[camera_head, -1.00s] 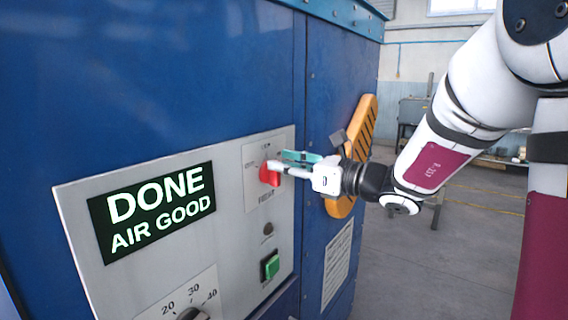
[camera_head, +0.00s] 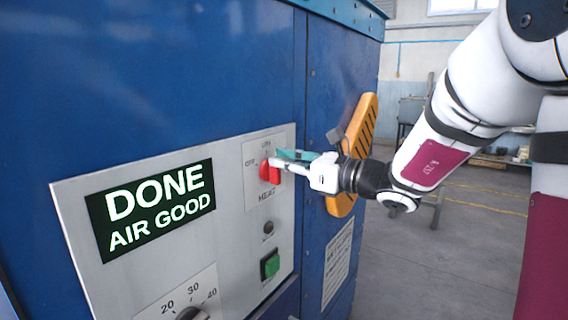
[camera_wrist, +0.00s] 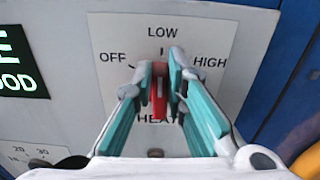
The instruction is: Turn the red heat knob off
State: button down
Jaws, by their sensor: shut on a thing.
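The red heat knob (camera_head: 264,171) sits on the grey control panel, on a white label with OFF at left, LOW at top and HIGH at right. In the wrist view, the knob (camera_wrist: 159,97) stands roughly upright, in line with LOW; its exact pointer direction is partly hidden by the fingers. My gripper (camera_head: 279,163) reaches in from the right. In the wrist view, the teal-padded fingers of my gripper (camera_wrist: 160,76) are closed around the knob, one on each side.
The display (camera_head: 152,207) reads DONE AIR GOOD. A green button (camera_head: 270,264) and a numbered black dial (camera_head: 192,314) are below on the panel. A yellow slotted handle (camera_head: 342,204) is just behind my gripper. Open floor lies to the right.

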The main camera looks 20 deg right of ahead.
jog(key=n+b, duration=0.3)
jog(key=b, duration=0.1)
jog(key=a+f+n+b, duration=0.1)
jog(key=n+b, duration=0.1)
jog(key=b, duration=0.1)
jog(key=shift+s+a+n, duration=0.1)
jog(key=shift+s+n, duration=0.2)
jog(key=n+b, duration=0.1)
jog(key=b, duration=0.1)
jog(key=n+b, duration=0.1)
jog(key=b, duration=0.1)
jog(key=n+b, duration=0.1)
jog(key=b, duration=0.1)
jog(key=shift+s+a+f+n, duration=0.25)
jog(key=shift+n, duration=0.15)
jog(key=n+b, duration=0.2)
jog(key=b, duration=0.1)
jog(key=shift+s+a, duration=0.1)
jog(key=shift+s, duration=0.05)
jog(key=c, duration=1.6)
grip_release()
jog(key=shift+s, duration=0.1)
